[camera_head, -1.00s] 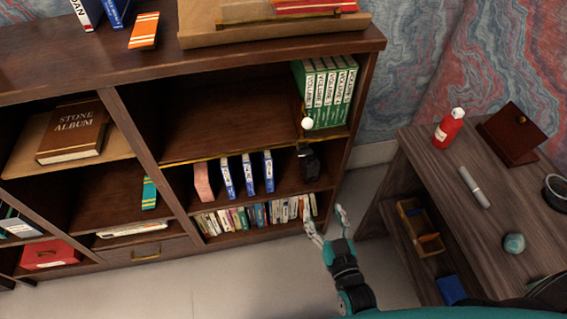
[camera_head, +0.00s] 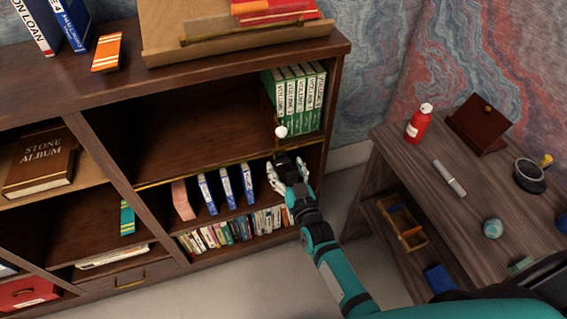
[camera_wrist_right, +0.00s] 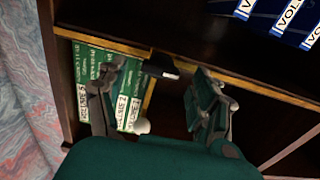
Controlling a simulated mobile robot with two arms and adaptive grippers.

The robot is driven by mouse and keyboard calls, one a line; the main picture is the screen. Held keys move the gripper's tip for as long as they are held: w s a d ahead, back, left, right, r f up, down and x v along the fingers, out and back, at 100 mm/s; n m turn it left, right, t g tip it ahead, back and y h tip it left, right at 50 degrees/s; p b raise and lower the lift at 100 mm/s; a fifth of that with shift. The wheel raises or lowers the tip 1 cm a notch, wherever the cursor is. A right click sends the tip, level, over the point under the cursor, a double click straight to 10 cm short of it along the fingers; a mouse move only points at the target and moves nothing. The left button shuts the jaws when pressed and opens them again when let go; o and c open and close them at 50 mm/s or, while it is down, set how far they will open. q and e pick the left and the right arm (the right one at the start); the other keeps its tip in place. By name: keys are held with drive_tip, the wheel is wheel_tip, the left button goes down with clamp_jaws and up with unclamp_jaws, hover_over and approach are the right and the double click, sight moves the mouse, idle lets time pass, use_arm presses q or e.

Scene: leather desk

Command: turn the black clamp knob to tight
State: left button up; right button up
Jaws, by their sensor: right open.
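A black clamp knob (camera_head: 283,158) sits at the front edge of the middle shelf, near the bookcase's right side, below a small white ball (camera_head: 281,131). My right gripper (camera_head: 286,170) is open, with its fingers on either side of the knob's lower part; I cannot tell whether they touch it. In the right wrist view, a black piece with a pale edge, apparently the clamp (camera_wrist_right: 160,67), lies between the spread fingertips (camera_wrist_right: 158,75). The white ball (camera_wrist_right: 142,126) also shows there, partly hidden by my gripper's body. My left gripper is not in view.
Green volumes (camera_head: 299,97) stand on the shelf beside the clamp. Blue-and-white books (camera_head: 227,188) and a row of small books (camera_head: 228,230) stand below. A desk (camera_head: 400,150) with a red bottle (camera_head: 418,124) is at the right.

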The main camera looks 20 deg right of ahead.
drive_tip(key=shift+w, duration=1)
drive_tip(key=c, duration=1.2)
